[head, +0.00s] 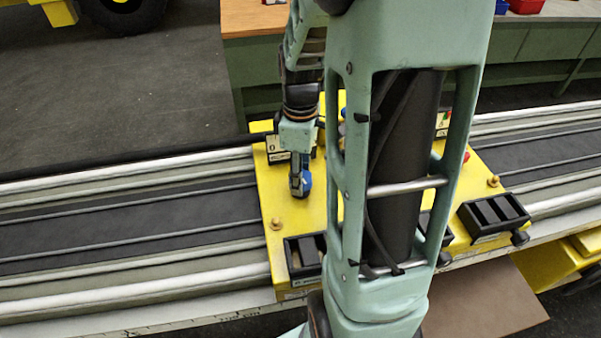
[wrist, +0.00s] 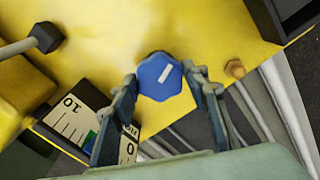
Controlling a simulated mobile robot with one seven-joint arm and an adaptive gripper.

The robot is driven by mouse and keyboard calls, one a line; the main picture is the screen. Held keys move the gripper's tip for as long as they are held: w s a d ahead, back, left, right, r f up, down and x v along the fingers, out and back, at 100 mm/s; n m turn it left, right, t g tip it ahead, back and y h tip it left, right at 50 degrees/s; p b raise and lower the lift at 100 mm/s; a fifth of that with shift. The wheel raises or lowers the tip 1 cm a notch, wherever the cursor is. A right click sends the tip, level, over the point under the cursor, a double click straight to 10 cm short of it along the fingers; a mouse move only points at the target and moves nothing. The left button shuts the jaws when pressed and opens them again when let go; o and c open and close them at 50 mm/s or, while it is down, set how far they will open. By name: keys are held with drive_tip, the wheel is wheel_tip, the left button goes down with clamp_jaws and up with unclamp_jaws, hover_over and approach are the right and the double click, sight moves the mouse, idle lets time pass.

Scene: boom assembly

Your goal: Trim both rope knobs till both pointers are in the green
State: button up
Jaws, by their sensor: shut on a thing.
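A blue lobed knob (wrist: 160,77) with a white line on its top stands on the yellow panel (wrist: 120,30). My gripper (head: 300,188) is shut on this knob, with a finger on either side of it. The white line slants up to the right in the wrist view. A white gauge (wrist: 72,116) marked 10 and 0 lies at lower left there, with a bit of green showing; my left finger covers part of it. I cannot make out its pointer. In the head view, my arm hides the panel's middle. A second gauge (head: 442,124) shows partly at right; its reading is too small to tell.
A black-tipped lever (wrist: 44,38) stands at upper left in the wrist view. Black trays (head: 492,215) sit along the panel's front edge. A small brass peg (wrist: 235,68) is right of the knob. A red part (head: 466,156) shows beside my arm.

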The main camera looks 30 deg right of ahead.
drive_tip(key=shift+m, duration=1.9)
drive_tip(key=o, duration=1.2)
drive_tip(key=shift+c, duration=0.2)
wheel_tip(320, 180, up, 12)
